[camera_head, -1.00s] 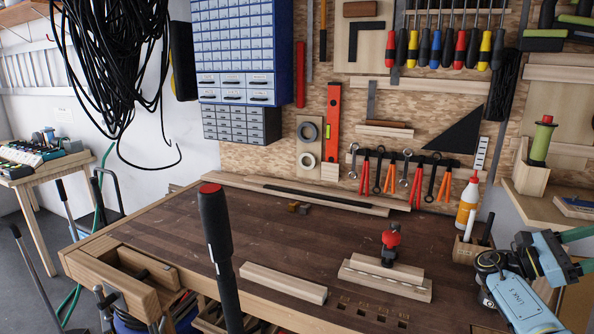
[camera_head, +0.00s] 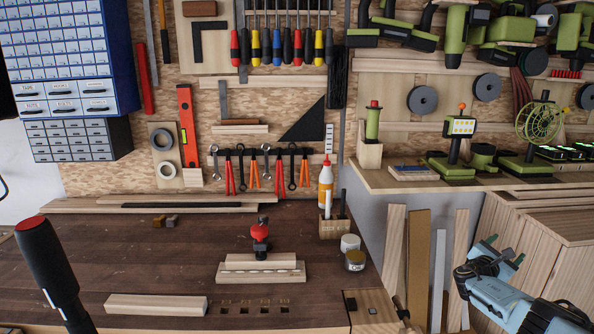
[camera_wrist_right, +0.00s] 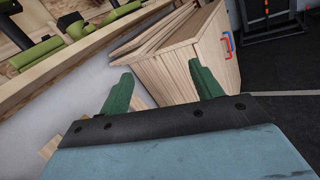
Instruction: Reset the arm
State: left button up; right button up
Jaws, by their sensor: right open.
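My right gripper (camera_head: 503,252) is at the lower right of the head view, to the right of the workbench (camera_head: 200,240) and apart from it. Its green fingers are spread with nothing between them. The right wrist view also shows the two open green fingers (camera_wrist_right: 162,88), with wooden cabinet panels (camera_wrist_right: 185,55) beyond them. The blue-grey right arm (camera_head: 520,300) comes in from the lower right corner. My left gripper and arm are not in view.
The bench holds a wooden block (camera_head: 155,305), a plane-like tool with a red knob (camera_head: 260,235), a glue bottle (camera_head: 325,185) and jars (camera_head: 350,243). A black handle (camera_head: 50,265) rises at left. Boards (camera_head: 440,260) lean between bench and cabinet (camera_head: 540,230).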

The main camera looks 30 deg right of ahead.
jog(key=s+a+f+m+t+y, duration=0.1)
jog(key=s+a+f+m+y, duration=0.3)
jog(key=s+f, duration=0.6)
jog(key=s+a+f+m+t+y, duration=0.15)
jog(key=s+f+m+y, duration=0.4)
jog(key=f, duration=0.85)
jog(key=s+a+f+y, duration=0.2)
jog(key=s+a+f, duration=0.1)
jog(key=a+f, duration=0.55)
jog(key=s+a+f+y, duration=0.2)
jog(key=s+a+f, duration=0.1)
jog(key=a+f, duration=0.5)
jog(key=s+a+f+y, duration=0.1)
jog(key=a+f, duration=0.2)
jog(key=a, duration=1)
jog(key=s+a+f+m+y, duration=0.1)
jog(key=a+f+y, duration=0.1)
jog(key=a, duration=1.2)
jog(key=s+a+f+m+y, duration=0.1)
jog(key=a+f, duration=0.3)
jog(key=a, duration=1)
jog(key=shift+f+g+y, duration=0.4)
jog(key=shift+g+y, duration=0.05)
jog(key=shift+y, duration=0.3)
